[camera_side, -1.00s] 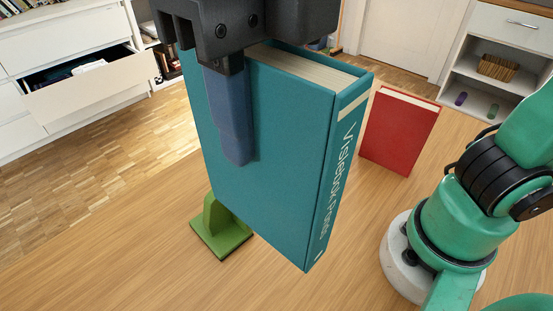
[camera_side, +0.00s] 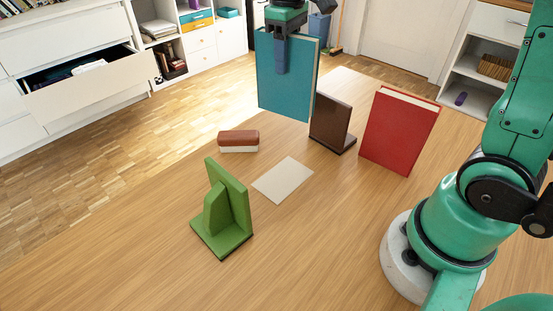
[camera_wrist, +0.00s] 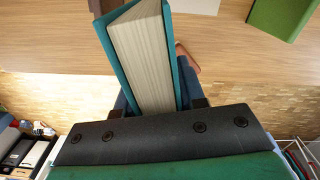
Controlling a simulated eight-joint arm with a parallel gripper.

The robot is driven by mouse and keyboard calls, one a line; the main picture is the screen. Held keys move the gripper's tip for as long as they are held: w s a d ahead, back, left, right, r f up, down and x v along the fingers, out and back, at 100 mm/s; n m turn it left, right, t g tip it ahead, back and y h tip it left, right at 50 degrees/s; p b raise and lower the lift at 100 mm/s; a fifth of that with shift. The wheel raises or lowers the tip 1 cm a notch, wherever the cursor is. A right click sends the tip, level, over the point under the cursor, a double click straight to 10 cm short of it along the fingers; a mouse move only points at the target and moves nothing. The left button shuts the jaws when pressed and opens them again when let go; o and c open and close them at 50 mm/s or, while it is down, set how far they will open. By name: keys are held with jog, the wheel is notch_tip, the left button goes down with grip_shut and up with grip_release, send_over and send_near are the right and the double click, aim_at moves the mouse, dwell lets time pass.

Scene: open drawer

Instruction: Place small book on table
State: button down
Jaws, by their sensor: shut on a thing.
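My gripper (camera_side: 281,62) is shut on a teal book (camera_side: 300,85) and holds it upright in the air near the far edge of the table (camera_side: 330,240). In the wrist view the teal book (camera_wrist: 143,55) stands between the fingers, its cream page edges facing the camera. A red book (camera_side: 399,132) stands upright on the table at the right. A white rectangle (camera_side: 283,180) lies flat on the table between the green and brown bookends. How high the teal book hangs is hard to tell.
A green bookend (camera_side: 228,210) stands at the front left, and a brown bookend (camera_side: 331,125) stands beside the red book. A small brown-and-white block (camera_side: 238,141) lies near the far table edge. An open drawer (camera_side: 92,85) is across the floor. The front table is clear.

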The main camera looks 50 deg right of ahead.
jog(key=s+a+r+m, duration=0.1)
jog(key=s+r, duration=0.4)
jog(key=s, duration=0.4)
jog(key=s+r+m, duration=0.2)
jog(key=s+r, duration=0.3)
jog(key=s, duration=0.3)
notch_tip(320, 180, down, 20)
jog(key=shift+s, duration=0.15)
jog(key=shift+a, duration=0.1)
jog(key=c, duration=0.5)
grip_release()
jog(key=shift+f, duration=0.1)
